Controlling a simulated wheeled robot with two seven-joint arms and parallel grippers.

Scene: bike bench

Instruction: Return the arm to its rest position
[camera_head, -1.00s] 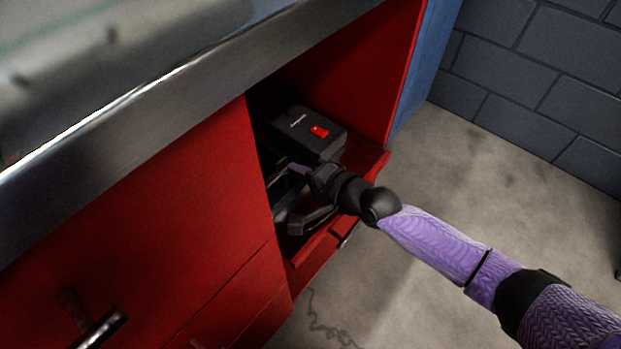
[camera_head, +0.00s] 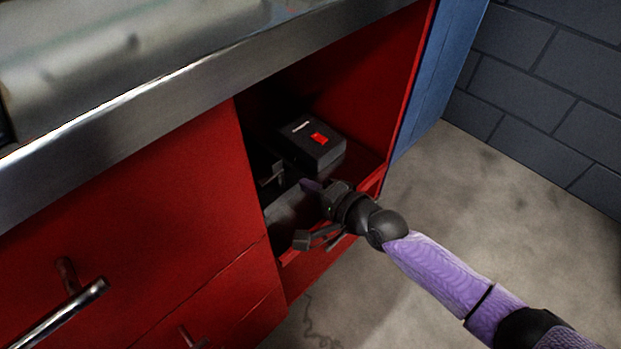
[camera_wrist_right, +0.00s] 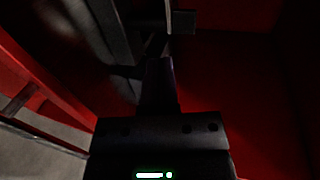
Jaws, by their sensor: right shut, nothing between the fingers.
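My right arm, purple with black joints, comes in from the lower right of the head view. Its gripper (camera_head: 306,186) is at the opening of the red cabinet, over the cabinet's floor and in front of a black case. The fingers are shut with nothing between them. In the right wrist view the dark gripper (camera_wrist_right: 160,68) points into the shadowed red interior. My left gripper is not in view.
The black case (camera_head: 298,150) with a red latch stands inside the red cabinet (camera_head: 180,190). A dark object (camera_head: 270,172) is to its left. A metal worktop (camera_head: 200,90) overhangs above. Open concrete floor (camera_head: 470,200) lies to the right, before a grey block wall (camera_head: 550,90).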

